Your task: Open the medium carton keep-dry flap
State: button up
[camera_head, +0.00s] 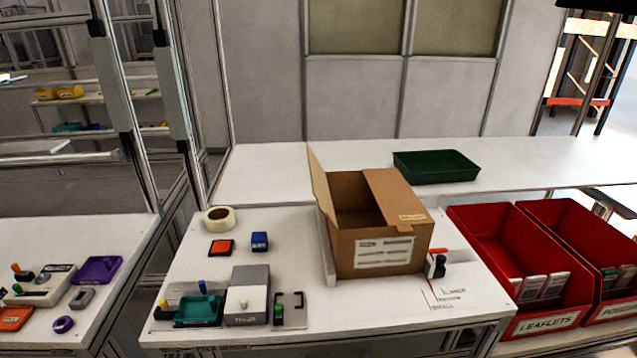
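The brown carton (345,245) stands on the right half of the near white table, with a printed white label on its front face. Its left flap (320,185) stands up, tilted slightly outward. Its right flap (395,195) lies over the right part of the top and bears a small label (412,217) at its front end, too small to read. The left part of the top is open and shows the brown inside. Whether the right flap is the keep-dry flap cannot be told. My gripper is not in view.
Left of the carton are a tape roll (219,218), an ink pad (221,248), a blue block (260,241), a grey box (247,295) and a teal tray (198,311). A black stamp (437,266) is close at its right. Red bins (472,232) stand right; a green tray (436,166) behind.

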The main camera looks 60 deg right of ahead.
aim_at(401, 208)
jog(key=z, duration=1.35)
